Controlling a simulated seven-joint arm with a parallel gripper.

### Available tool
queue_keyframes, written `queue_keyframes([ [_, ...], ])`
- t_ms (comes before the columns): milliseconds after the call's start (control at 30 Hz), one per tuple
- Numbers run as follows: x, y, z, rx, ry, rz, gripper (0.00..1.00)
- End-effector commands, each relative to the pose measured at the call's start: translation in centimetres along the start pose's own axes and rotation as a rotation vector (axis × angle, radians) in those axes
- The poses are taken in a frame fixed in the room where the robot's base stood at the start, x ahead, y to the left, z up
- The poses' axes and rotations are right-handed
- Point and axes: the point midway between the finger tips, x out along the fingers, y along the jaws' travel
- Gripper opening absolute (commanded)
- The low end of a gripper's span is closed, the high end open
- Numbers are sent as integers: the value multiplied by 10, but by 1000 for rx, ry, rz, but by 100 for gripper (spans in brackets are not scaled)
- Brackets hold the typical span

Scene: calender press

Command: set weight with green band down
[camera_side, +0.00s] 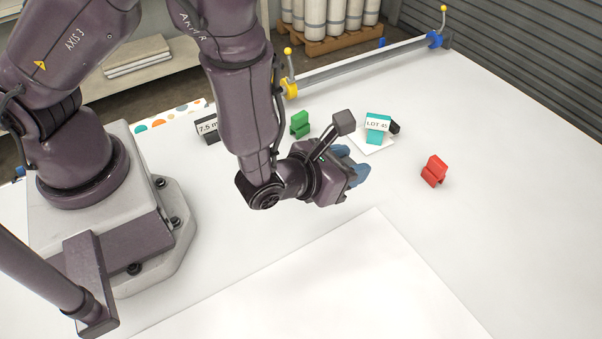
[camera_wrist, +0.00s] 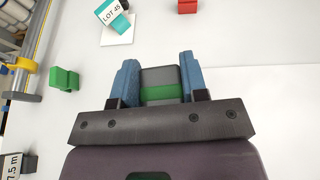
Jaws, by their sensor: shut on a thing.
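The weight with the green band (camera_wrist: 162,93) is a dark grey block with a green stripe across it. It sits between the two blue fingers of my gripper (camera_wrist: 161,84) in the wrist view, and the gripper is shut on it. In the side view my gripper (camera_side: 355,172) hangs over the white table, to the right of the arm. The weight is hidden there behind the wrist and fingers. I cannot tell how high the weight is above the table.
A green block (camera_side: 300,124), a red block (camera_side: 434,171) and a teal holder with a LOT 45 card (camera_side: 377,127) on a white square stand around. A 7.5 m sign (camera_side: 208,128) is near my arm. A rail (camera_side: 365,64) runs behind. The front white sheet (camera_side: 330,270) is clear.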

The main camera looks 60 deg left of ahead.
Motion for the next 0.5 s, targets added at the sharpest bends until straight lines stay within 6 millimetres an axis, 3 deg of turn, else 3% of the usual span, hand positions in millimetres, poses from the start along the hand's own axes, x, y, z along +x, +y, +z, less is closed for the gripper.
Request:
queue_keyframes([
  [33,3,25,-7,-9,2,47,1],
  [100,4,52,-14,-32,2,99,1],
  [233,1,97,-21,-73,-1,190,1],
  [367,-5,124,-22,-106,-3,259,1],
  [500,-4,127,-30,-120,-3,291,1],
])
